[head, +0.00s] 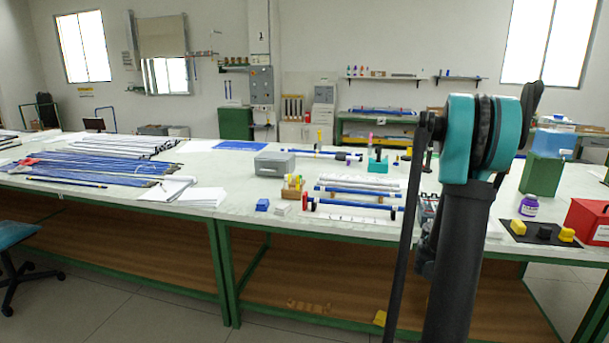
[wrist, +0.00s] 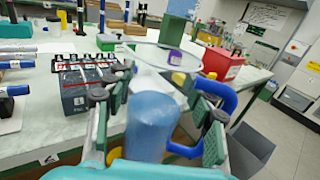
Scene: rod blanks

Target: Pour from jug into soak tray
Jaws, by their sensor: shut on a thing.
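In the wrist view a jug (wrist: 152,118) is between my gripper's (wrist: 163,97) green-padded fingers. It has a blue body, a blue looped handle (wrist: 230,101) on its right, and a wide clear rim at its far end. My gripper is shut on the jug. The jug appears held in front of the bench edge; its exact tilt and fill cannot be told. In the head view my arm hides the gripper and jug. No soak tray can be made out with certainty; a grey box (head: 274,163) stands on the bench in the head view.
A dark multi-slot unit (wrist: 88,84) stands left of the jug in the wrist view. A purple-labelled bottle (head: 528,205), a green box (head: 541,174) and a red box (head: 589,221) stand at the right. Blue rods (head: 357,191) lie mid-bench. Bare bench (head: 235,180) shows left of them.

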